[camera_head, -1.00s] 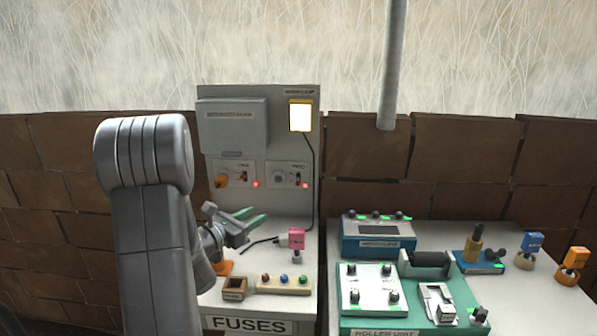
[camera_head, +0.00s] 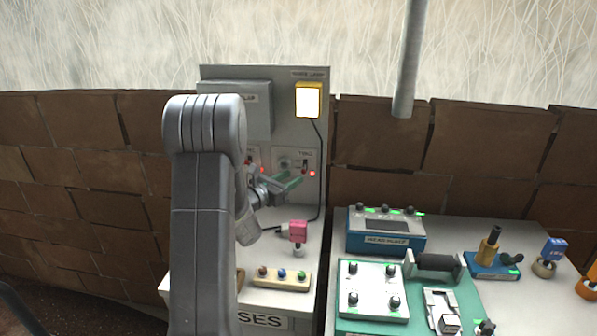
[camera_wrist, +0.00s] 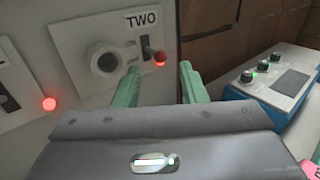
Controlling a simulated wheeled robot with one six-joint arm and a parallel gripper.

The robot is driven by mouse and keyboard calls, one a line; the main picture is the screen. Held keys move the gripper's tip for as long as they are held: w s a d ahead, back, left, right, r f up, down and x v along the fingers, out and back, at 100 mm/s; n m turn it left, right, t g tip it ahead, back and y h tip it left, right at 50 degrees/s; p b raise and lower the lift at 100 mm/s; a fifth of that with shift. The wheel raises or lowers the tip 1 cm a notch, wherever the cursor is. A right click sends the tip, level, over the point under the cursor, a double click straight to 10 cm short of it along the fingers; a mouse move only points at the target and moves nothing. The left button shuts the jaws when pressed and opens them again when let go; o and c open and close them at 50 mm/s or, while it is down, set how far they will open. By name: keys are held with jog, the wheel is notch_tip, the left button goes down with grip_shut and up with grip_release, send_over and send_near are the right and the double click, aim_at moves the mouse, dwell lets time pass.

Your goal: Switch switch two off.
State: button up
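The panel marked TWO (camera_head: 288,158) is on the upright grey board. In the wrist view the panel (camera_wrist: 88,35) carries a round socket (camera_wrist: 105,60) and, right of it, a small dark switch (camera_wrist: 146,47) with ON and OFF marks. A red lamp (camera_wrist: 160,60) glows beside the switch. I cannot tell the lever's exact position. My gripper (camera_head: 293,181) is close in front of the panel. In the wrist view its two green fingers stand apart with nothing between them, and the gripper (camera_wrist: 159,78) is just below the switch and lamp.
Panel one's red lamp (camera_wrist: 49,104) glows at left. A lit yellow-framed lamp (camera_head: 308,99) hangs above, its cable running down the board. A pink plug (camera_head: 298,232) and a button strip (camera_head: 282,277) stand on the bench below. Blue and green units (camera_head: 385,240) stand right, across a gap.

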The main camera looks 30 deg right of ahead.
aim_at(302, 172)
jog(key=shift+p+x, duration=0.3)
jog(key=shift+x, duration=1.75)
